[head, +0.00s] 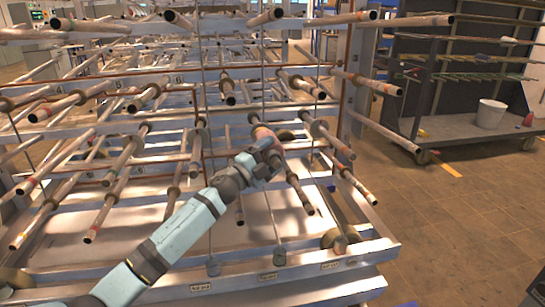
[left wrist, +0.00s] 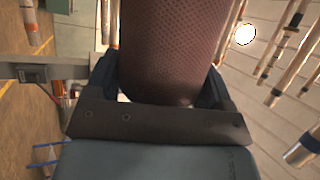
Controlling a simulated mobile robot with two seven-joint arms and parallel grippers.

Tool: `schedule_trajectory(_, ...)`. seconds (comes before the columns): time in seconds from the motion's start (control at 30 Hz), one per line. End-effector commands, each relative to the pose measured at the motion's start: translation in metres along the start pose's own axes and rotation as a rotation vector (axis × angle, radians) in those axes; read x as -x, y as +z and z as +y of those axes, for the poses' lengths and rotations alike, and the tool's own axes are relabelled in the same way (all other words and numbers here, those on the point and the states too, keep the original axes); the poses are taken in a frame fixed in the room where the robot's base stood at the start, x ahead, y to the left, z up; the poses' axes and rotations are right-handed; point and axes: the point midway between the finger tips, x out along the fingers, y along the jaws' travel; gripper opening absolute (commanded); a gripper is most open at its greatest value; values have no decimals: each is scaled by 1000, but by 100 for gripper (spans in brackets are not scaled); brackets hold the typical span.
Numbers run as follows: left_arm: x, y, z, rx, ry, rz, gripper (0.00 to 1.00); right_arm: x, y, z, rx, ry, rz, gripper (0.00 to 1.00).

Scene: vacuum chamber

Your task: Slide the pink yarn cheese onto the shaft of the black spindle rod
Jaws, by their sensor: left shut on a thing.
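The pink yarn cheese (left wrist: 178,50) fills the upper middle of the left wrist view as a dull pink, perforated cylinder between my fingers. In the head view a small part of the cheese (head: 261,133) shows just beyond my left gripper (head: 268,152). The gripper is shut on it and holds it among the rods of the rack. A spindle rod (head: 298,190) slants down and right just beside the gripper. Several rods look alike with dark ends, so I cannot tell which is the black one, or whether the cheese touches a shaft. My right gripper is not in view.
A large metal rack (head: 370,250) with many protruding rods surrounds my left arm closely. Thin vertical wires with weights (head: 213,266) hang at its front. A trolley (head: 460,130) with a white bucket (head: 490,114) stands at the right. The tiled floor (head: 450,225) there is clear.

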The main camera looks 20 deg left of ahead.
Motion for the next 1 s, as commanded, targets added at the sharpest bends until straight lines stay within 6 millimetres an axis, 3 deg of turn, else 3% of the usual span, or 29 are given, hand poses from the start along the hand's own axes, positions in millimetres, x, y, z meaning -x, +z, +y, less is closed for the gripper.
schedule_trajectory(0.03,1,3,5,-1,-1,0,31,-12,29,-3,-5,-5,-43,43)
schedule_trajectory(0.53,-6,22,6,0,0,0,31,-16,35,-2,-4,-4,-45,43)
schedule_trajectory(0.57,-6,21,6,0,0,0,82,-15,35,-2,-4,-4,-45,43)
schedule_trajectory(0.63,-6,21,6,0,0,0,98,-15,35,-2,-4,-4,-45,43)
schedule_trajectory(1.0,-6,21,7,1,1,0,100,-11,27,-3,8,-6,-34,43)
